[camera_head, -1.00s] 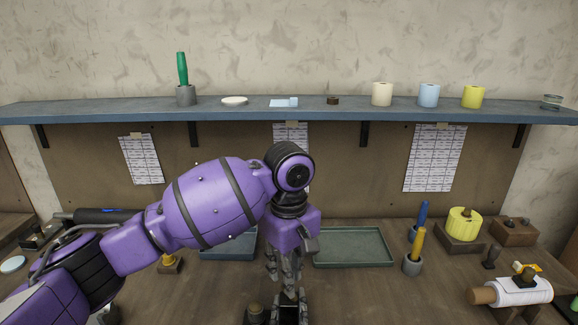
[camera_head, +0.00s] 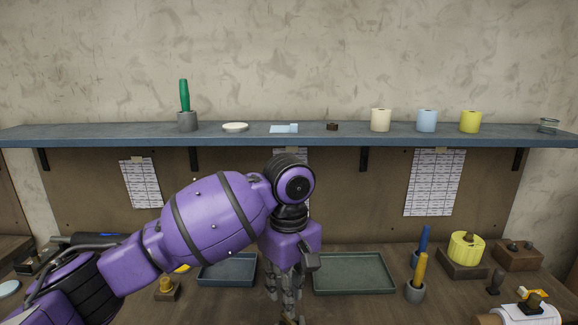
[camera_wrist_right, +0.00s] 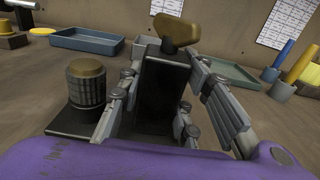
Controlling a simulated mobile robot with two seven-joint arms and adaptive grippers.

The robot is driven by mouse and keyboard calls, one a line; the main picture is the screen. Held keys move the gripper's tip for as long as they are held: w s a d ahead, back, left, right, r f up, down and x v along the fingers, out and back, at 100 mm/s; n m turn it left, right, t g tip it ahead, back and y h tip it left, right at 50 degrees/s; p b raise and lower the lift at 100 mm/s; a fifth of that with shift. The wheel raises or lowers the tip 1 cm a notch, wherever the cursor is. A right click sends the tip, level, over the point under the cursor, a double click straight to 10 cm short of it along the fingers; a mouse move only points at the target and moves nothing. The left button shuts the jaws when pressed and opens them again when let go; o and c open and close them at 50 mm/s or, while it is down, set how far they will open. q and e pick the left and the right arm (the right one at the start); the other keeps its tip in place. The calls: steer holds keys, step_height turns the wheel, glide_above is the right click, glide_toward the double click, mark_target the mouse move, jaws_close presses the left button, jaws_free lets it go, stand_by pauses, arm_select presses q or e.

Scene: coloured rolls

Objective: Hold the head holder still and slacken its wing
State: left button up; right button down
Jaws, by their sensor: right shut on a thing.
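The head holder is a black upright block (camera_wrist_right: 163,95) with a brass wing (camera_wrist_right: 177,27) on its top, in the right wrist view. My right gripper (camera_wrist_right: 157,112) is shut on this block, one finger along each side. Beside it on the same dark base stands a ribbed black knob with a brown top (camera_wrist_right: 86,82). In the head view, my left gripper (camera_head: 284,292) points down at the bottom middle. How far its fingers are apart is unclear. The holder is mostly hidden or below the edge in the head view.
A blue tray (camera_head: 228,283) and a green tray (camera_head: 353,289) lie behind the left gripper. Blue and yellow handles (camera_head: 420,268) stand in cups to the right, near a yellow roll (camera_head: 466,249). A blue shelf (camera_head: 340,142) with several rolls runs along the wall.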

steer(key=c, duration=1.2)
jaws_free()
steer(key=shift+f, duration=0.1)
arm_select(q)
steer(key=shift+f, duration=0.1)
arm_select(e)
steer(key=shift+s+f, duration=0.1)
steer(key=shift+s, duration=0.05)
arm_select(q)
steer(key=shift+f, duration=0.6)
arm_select(e)
steer(key=shift+s, duration=2.25)
arm_select(q)
steer(key=shift+s+f+b, duration=0.1)
steer(key=shift+f+b, duration=0.45)
steer(key=shift+f, duration=0.15)
arm_select(e)
steer(key=shift+s, duration=2.1)
steer(key=shift+s, duration=0.1)
